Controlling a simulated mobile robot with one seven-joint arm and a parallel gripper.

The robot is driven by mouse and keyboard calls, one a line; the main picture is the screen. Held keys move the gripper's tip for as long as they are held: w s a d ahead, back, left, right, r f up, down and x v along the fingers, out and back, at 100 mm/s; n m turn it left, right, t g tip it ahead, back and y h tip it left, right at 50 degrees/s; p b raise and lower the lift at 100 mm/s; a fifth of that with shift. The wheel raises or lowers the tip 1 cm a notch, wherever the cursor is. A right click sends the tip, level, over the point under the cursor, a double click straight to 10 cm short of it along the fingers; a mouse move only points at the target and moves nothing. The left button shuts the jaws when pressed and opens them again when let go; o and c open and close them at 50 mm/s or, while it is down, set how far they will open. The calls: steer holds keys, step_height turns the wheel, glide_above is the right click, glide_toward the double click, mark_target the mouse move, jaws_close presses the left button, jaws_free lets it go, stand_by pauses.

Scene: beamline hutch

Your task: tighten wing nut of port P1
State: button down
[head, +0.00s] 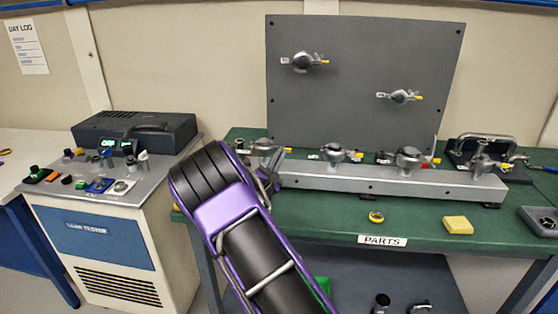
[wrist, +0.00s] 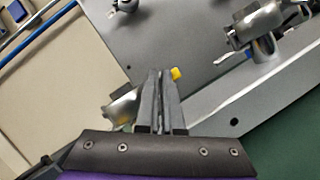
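Along the grey rail (head: 370,180) stand several metal clamp ports with yellow-tipped wing nuts. The leftmost rail clamp (head: 264,146), which I take for port P1, has a small tag too small to read. My gripper (head: 268,172) is at this clamp, coming from the front. In the wrist view my gripper's fingers (wrist: 161,80) are close together over the clamp's wing nut, whose yellow tip (wrist: 176,73) shows just right of the fingertips. Part of the clamp body (wrist: 122,107) shows left of the fingers. The fingers hide most of the wing nut, and they look shut on it.
A dark upright panel (head: 350,90) behind the rail carries two more clamps. Other rail clamps (head: 333,152) stand to the right. A yellow block (head: 457,225) and a tape roll (head: 376,217) lie on the green bench. A leak tester (head: 110,235) stands left.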

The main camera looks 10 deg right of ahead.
steer(key=shift+f+m+g+y+b, duration=0.25)
steer(key=shift+m+g+b, duration=0.9)
steer(key=shift+m, duration=1.75)
steer(key=shift+m+g+y+b, duration=0.4)
steer(key=shift+m+g+b, duration=0.75)
steer(key=shift+m, duration=1.75)
steer(key=shift+f+m+g+y+b, duration=0.15)
steer(key=shift+m+g+y+b, duration=0.4)
steer(key=shift+m+b, duration=1.7)
steer(key=shift+m+g+p, duration=0.25)
steer(key=shift+m+p, duration=0.4)
steer(key=shift+m, duration=0.1)
steer(key=c, duration=1.3)
jaws_free()
steer(key=shift+s, duration=0.1)
steer(key=v, duration=1.7)
steer(key=shift+s+a+f, duration=0.1)
steer(key=shift+a+f, duration=0.05)
steer(key=shift+f, duration=0.05)
